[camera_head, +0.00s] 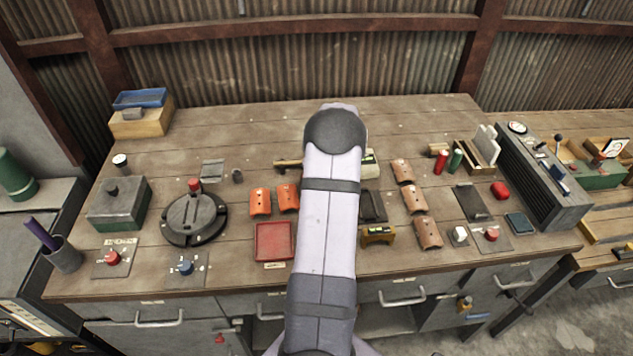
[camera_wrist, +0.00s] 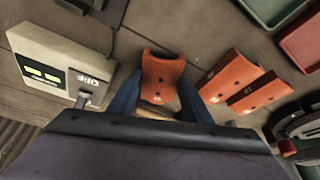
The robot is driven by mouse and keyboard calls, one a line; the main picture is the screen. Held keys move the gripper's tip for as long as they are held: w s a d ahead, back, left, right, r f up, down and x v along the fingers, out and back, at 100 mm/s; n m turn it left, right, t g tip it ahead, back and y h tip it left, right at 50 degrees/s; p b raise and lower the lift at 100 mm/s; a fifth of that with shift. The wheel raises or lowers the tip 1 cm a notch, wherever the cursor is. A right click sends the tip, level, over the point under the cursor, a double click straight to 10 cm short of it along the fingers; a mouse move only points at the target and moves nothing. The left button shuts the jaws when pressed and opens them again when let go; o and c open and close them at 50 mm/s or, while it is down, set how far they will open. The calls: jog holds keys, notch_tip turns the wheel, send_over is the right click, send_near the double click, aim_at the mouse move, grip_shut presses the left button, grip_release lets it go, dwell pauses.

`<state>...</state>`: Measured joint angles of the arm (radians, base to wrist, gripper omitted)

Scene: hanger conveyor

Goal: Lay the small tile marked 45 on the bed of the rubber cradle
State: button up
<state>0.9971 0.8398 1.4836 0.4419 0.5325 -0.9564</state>
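A small orange curved tile (camera_wrist: 162,72) lies between the two blue fingers of my gripper (camera_wrist: 158,86) in the wrist view. It has a small mark near its lower end that is too small to read surely. The fingers stand close along its sides, and whether they press on it cannot be told. Two more orange tiles (camera_wrist: 221,77) (camera_wrist: 257,93) lie to the right; they also show in the head view (camera_head: 260,201) (camera_head: 288,197). A dark piece that looks like the rubber cradle (camera_head: 373,206) sits right of my arm, partly hidden. My arm hides the gripper in the head view.
A cream box with green displays (camera_wrist: 52,70) stands close left of my gripper. A red tray (camera_head: 275,241) lies left of my arm. Brown tiles (camera_head: 415,200) line the right, and a round black fixture (camera_head: 193,219) stands left. A wooden block (camera_head: 378,235) is nearer the front.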

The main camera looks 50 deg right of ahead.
jog(key=c, duration=0.4)
jog(key=shift+o, duration=0.2)
notch_tip(320, 180, up, 10)
jog(key=b, duration=0.3)
jog(key=s+d+r+m, duration=0.2)
jog(key=s+d+r, duration=0.3)
jog(key=s, duration=0.5)
jog(key=shift+s+a+f+m+g+h, duration=0.6)
jog(key=shift+s+a+f+m, duration=0.95)
jog(key=shift+s, duration=1.65)
jog(key=shift+n, duration=0.25)
jog(key=shift+f+p, duration=1.25)
jog(key=shift+f, duration=3.5)
jog(key=shift+d+f, duration=0.1)
jog(key=shift+f, duration=0.3)
jog(key=shift+f+b, duration=0.35)
jog(key=shift+b, duration=0.05)
